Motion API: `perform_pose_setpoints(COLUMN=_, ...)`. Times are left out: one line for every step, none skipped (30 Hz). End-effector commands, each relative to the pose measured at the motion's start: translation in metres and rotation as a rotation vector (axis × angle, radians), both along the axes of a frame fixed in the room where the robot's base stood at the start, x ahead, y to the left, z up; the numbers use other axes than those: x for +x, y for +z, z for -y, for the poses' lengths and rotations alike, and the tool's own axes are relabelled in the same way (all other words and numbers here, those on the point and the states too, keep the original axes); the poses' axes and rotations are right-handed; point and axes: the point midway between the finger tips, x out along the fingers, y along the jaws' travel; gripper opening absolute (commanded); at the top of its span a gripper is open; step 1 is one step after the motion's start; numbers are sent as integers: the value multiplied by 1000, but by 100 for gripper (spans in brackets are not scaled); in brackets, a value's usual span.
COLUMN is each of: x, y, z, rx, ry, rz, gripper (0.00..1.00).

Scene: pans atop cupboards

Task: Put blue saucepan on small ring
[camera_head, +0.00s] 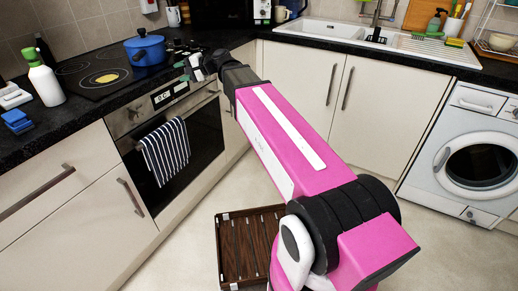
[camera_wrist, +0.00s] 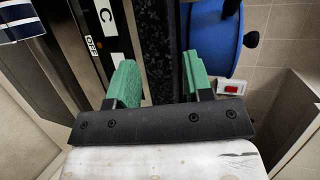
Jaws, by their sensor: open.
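The blue saucepan (camera_head: 148,52) stands upright with its lid on at the back right of the black hob (camera_head: 88,90). Pale ring outlines show on the hob, and one ring (camera_head: 106,78) has a yellow patch at its middle. My gripper (camera_head: 188,68) is just right of the saucepan, near the counter's front edge. In the wrist view its green fingers (camera_wrist: 160,65) are apart with nothing held. The saucepan (camera_wrist: 215,42) lies beyond the right finger there, partly hidden by it. I cannot tell whether they touch.
The oven (camera_head: 185,125) with a striped towel (camera_head: 166,150) is below the hob. A red switch (camera_wrist: 233,86) is on the wall. A brown crate (camera_head: 245,245) is on the floor.

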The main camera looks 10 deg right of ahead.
Motion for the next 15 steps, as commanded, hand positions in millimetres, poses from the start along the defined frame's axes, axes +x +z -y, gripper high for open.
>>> perform_pose_setpoints(x=-8, y=-31, z=16, rx=-80, ry=-2, rz=-3, gripper=47)
perform_pose_setpoints(x=-12, y=-49, z=26, rx=-135, ry=-2, rz=-2, gripper=47)
perform_pose_setpoints(x=-18, y=-73, z=40, rx=-209, ry=3, rz=-2, gripper=47)
perform_pose_setpoints(x=-22, y=-91, z=50, rx=-264, ry=8, rz=-5, gripper=47)
perform_pose_setpoints(x=-27, y=-109, z=61, rx=-321, ry=13, rz=-7, gripper=47)
perform_pose_setpoints(x=-35, y=-132, z=77, rx=-397, ry=24, rz=-12, gripper=47)
perform_pose_setpoints(x=-41, y=-150, z=89, rx=-455, ry=33, rz=-17, gripper=47)
perform_pose_setpoints(x=-48, y=-167, z=101, rx=-512, ry=43, rz=-23, gripper=47)
perform_pose_setpoints(x=-58, y=-188, z=119, rx=-588, ry=59, rz=-33, gripper=47)
perform_pose_setpoints(x=-66, y=-204, z=131, rx=-644, ry=73, rz=-42, gripper=47)
perform_pose_setpoints(x=-74, y=-219, z=144, rx=-701, ry=87, rz=-49, gripper=47)
perform_pose_setpoints(x=-86, y=-238, z=162, rx=-774, ry=108, rz=-64, gripper=47)
perform_pose_setpoints(x=-95, y=-251, z=176, rx=-829, ry=126, rz=-75, gripper=47)
perform_pose_setpoints(x=-105, y=-264, z=189, rx=-881, ry=145, rz=-87, gripper=47)
perform_pose_setpoints(x=-117, y=-279, z=206, rx=-949, ry=170, rz=-102, gripper=47)
